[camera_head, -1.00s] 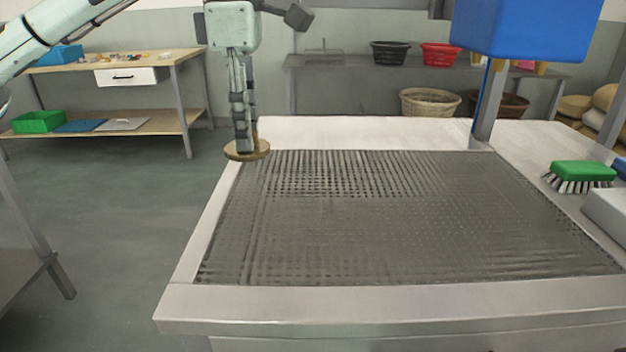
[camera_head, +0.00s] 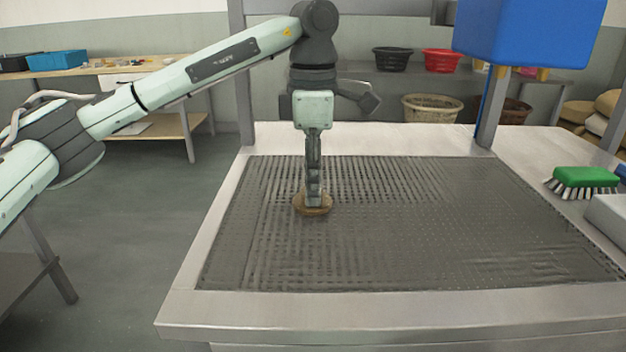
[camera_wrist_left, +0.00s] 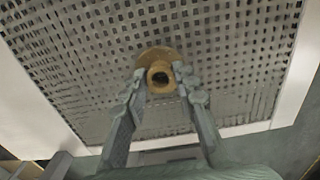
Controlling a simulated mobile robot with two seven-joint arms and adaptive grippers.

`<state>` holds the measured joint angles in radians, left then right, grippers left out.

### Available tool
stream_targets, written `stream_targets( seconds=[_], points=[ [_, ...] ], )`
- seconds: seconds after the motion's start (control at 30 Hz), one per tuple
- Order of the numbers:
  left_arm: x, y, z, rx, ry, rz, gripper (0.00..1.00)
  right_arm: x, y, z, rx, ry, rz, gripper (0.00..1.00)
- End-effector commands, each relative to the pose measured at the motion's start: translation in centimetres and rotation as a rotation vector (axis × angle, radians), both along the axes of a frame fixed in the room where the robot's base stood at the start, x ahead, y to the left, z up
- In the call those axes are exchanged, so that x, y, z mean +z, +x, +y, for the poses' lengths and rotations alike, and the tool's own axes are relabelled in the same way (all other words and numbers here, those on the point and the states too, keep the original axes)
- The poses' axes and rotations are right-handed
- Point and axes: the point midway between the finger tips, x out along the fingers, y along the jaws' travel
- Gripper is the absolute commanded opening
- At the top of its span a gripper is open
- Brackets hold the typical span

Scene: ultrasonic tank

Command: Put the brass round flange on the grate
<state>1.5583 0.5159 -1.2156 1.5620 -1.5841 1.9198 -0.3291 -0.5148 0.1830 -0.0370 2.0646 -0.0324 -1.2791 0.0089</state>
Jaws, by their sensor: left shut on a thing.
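The brass round flange (camera_head: 313,206) is a flat disc at the tips of my left gripper (camera_head: 314,196) in the head view. In the left wrist view the flange (camera_wrist_left: 158,58) shows its round rim and a raised hub with a dark hole. The left gripper (camera_wrist_left: 160,85) is shut on the hub there. The grate (camera_head: 420,220) is a dark perforated sheet set in a pale metal frame. The flange is over its back left part; I cannot tell whether it touches the grate. My right gripper is not in view.
A green brush (camera_head: 584,181) lies on the tank's right rim, beside a pale block (camera_head: 608,216). A blue box on a post (camera_head: 520,30) stands at the back right. The rest of the grate is clear. A wooden bench (camera_head: 170,75) stands at the back left.

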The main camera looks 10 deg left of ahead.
Motion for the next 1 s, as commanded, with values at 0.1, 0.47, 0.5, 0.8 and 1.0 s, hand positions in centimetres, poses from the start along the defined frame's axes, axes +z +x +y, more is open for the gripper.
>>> stream_targets(
  seconds=[0.1, 0.47, 0.5, 0.8, 1.0],
  points=[
    [0.1, 0.0, 0.0, 0.0, -0.001, -0.002, 0.0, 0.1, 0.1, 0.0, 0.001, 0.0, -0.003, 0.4],
    [-0.2, 0.0, 0.0, 0.001, 0.0, 0.0, 0.49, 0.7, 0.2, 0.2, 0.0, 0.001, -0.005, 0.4],
    [-0.2, 0.0, 0.0, 0.001, 0.0, 0.0, 0.49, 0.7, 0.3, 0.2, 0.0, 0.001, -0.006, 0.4],
    [0.3, 0.0, 0.0, 0.001, 0.0, -0.001, 0.49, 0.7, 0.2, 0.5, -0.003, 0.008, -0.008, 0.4],
    [3.6, 0.1, 0.0, 0.001, -0.001, -0.004, 0.49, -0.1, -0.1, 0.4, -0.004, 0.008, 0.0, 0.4]
  ],
)
